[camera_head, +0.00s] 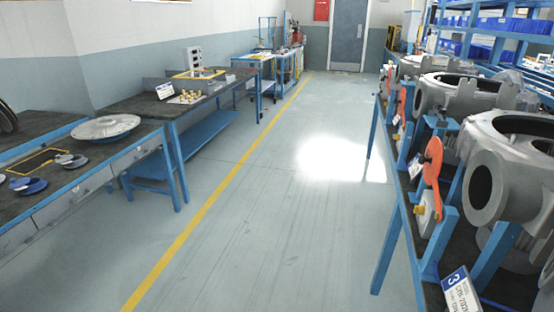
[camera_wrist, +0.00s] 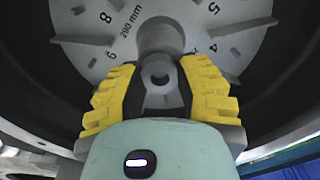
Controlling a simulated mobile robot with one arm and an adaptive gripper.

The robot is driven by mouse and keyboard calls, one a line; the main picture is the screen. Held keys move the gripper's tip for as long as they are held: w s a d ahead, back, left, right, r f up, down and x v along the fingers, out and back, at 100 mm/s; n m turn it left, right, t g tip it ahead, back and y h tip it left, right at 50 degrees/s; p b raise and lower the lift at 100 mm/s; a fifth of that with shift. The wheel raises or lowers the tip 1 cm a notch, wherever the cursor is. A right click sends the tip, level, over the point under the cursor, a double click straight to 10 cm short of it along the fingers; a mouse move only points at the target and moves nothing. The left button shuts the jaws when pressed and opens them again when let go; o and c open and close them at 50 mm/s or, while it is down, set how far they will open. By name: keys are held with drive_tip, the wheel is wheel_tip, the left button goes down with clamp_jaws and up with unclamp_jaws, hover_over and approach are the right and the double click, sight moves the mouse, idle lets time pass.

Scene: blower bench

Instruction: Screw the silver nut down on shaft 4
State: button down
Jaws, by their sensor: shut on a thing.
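In the wrist view my gripper (camera_wrist: 158,84) has its yellow ribbed fingers shut on a small grey ring with a dark hole, the silver nut (camera_wrist: 158,72). The nut sits in front of the round grey hub (camera_wrist: 160,38) at the middle of a silver fan disc (camera_wrist: 125,40), roughly in line with it. The fingers and nut hide part of the shaft, so I cannot tell whether the thread is engaged or how far the nut is on. The head view does not show my gripper, and I cannot tell there which shaft is number 4.
Dark curved housing walls surround the disc in the wrist view. A left bench holds a silver disc (camera_head: 105,127) and small brass parts (camera_head: 188,97). The floor (camera_head: 250,210) between is clear.

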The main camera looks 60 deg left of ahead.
drive_tip(key=m, duration=0.3)
drive_tip(key=shift+m+b, duration=0.3)
drive_tip(key=shift+b, duration=0.05)
drive_tip(key=m, duration=0.4)
drive_tip(key=m+b, duration=0.1)
drive_tip(key=m, duration=0.5)
drive_tip(key=shift+m, duration=0.3)
drive_tip(key=m, duration=1.1)
drive_tip(key=c, duration=1)
unclamp_jaws()
